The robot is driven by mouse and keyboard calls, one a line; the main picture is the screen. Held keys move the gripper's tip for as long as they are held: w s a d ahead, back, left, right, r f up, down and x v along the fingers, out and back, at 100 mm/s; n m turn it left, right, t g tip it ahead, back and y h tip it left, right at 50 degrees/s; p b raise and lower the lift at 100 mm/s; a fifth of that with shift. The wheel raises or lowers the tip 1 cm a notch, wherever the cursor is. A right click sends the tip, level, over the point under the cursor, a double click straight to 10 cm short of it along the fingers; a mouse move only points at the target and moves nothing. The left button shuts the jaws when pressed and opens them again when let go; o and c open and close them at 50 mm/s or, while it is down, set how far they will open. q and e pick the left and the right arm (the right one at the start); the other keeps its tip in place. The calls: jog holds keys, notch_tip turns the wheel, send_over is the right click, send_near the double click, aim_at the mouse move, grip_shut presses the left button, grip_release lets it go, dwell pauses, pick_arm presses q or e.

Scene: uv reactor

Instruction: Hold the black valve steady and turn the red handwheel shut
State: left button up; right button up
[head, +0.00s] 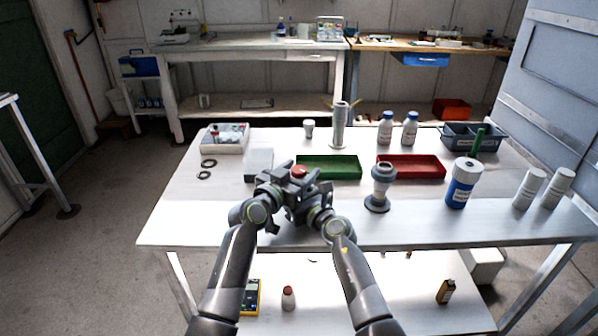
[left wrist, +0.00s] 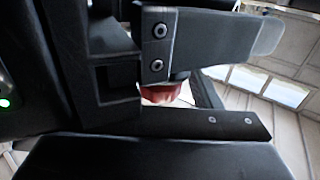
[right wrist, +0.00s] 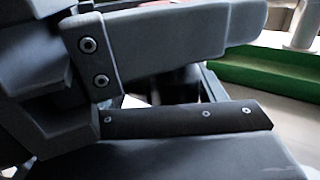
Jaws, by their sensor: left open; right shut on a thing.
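The red handwheel (head: 299,171) shows as a small red knob above my two grippers at the near middle of the table. In the left wrist view the handwheel (left wrist: 163,93) shows between the two fingers of my left gripper (head: 286,180). These fingers are open and apart around it. The black valve is mostly hidden by the grippers in the head view. In the right wrist view a dark part of the valve (right wrist: 184,86) shows between the fingers of my right gripper (head: 308,192), which is shut on it. Exact finger contact is hidden.
Behind the grippers lie a green tray (head: 329,177) and a red tray (head: 440,173). A grey flanged fitting (head: 380,188) stands to the right, and a blue-labelled bottle (head: 461,185) beyond it. The table's front left is clear.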

pick_arm(q)
jog(key=c, duration=1)
jog(key=shift+f+m+h, duration=0.1)
jog(key=shift+m+h, duration=0.2)
jog(key=shift+h, duration=0.1)
jog(key=shift+a+m+g+h, duration=0.1)
jog(key=shift+m+g+h, duration=1.05)
jog(key=shift+g, duration=0.25)
jog(key=shift+f+m+g+h, duration=0.1)
jog(key=shift+m+g+h, duration=1.15)
jog(key=shift+g, duration=0.55)
jog(key=shift+m+g+h, duration=0.9)
jog(key=shift+m+g, duration=0.5)
jog(key=shift+g, duration=0.4)
jog(key=shift+m+g, duration=0.4)
jog(key=shift+g, duration=0.2)
jog(key=o, duration=1)
